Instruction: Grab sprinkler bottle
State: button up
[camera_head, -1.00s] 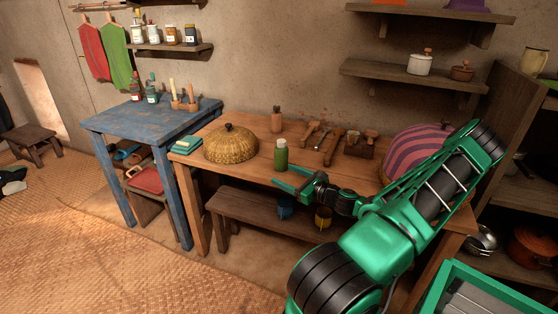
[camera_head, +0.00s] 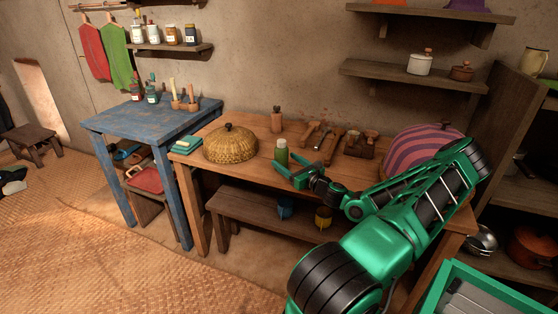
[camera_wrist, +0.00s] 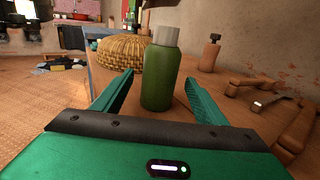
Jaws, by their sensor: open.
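The sprinkler bottle (camera_head: 281,153) is green with a pale grey cap and stands upright on the wooden table (camera_head: 348,178). In the wrist view the bottle (camera_wrist: 161,75) stands between the two green fingers, near their tips. My gripper (camera_head: 287,166) is open around it, with a visible gap between the bottle and the fingers in the wrist view (camera_wrist: 158,88). In the head view the fingers partly cover the bottle's lower part.
A woven domed basket (camera_head: 230,145) is left of the bottle. Wooden-handled tools (camera_head: 325,138) lie to the right, before a striped dome (camera_head: 420,146). A blue table (camera_head: 135,117) stands at the left.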

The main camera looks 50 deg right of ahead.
aim_at(281, 157)
jog(key=w, duration=0.4)
jog(key=shift+d, duration=0.25)
jog(key=c, duration=1.2)
jog(key=shift+o, duration=0.2)
jog(key=shift+r, duration=0.15)
